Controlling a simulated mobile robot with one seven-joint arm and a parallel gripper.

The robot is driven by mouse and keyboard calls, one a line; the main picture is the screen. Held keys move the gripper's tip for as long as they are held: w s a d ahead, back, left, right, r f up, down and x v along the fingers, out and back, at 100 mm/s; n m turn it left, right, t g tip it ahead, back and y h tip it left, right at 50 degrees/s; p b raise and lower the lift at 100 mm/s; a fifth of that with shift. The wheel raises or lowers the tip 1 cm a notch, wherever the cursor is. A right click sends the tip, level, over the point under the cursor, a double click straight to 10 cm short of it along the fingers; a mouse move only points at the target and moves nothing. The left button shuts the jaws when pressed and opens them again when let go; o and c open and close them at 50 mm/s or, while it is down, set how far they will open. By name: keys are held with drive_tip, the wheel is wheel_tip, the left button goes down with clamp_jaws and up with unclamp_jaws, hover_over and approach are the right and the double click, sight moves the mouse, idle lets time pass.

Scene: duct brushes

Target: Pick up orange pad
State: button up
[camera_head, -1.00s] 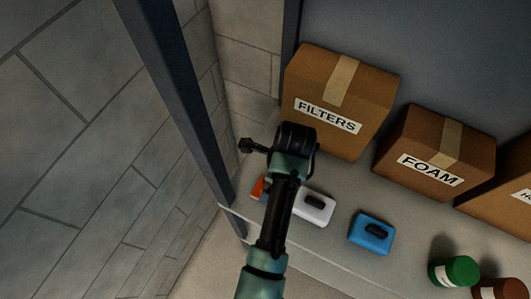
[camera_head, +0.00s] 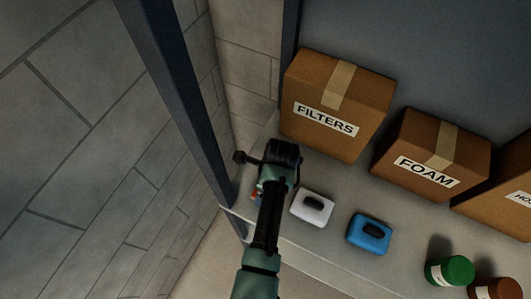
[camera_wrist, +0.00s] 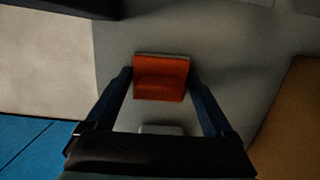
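The orange pad (camera_wrist: 162,80) lies on the grey shelf, seen from above in the wrist view. In the head view only a small orange sliver (camera_head: 254,194) of it shows, the rest hidden behind my arm. My gripper (camera_wrist: 161,73) is open, with one finger at each side of the pad in the wrist view. The fingertips look close to its side edges; I cannot tell whether they touch it or how high they are above the shelf.
A white pad (camera_head: 312,206) and a blue pad (camera_head: 370,234) lie to the right. The FILTERS box (camera_head: 337,103) and FOAM box (camera_head: 432,155) stand behind. A dark shelf post (camera_head: 178,100) rises at the left. Green (camera_head: 450,271) and brown jars stand at the lower right.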

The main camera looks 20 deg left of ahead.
drive_tip(key=c, duration=0.5)
wheel_tip(320, 180, up, 10)
drive_tip(key=shift+b, duration=0.75)
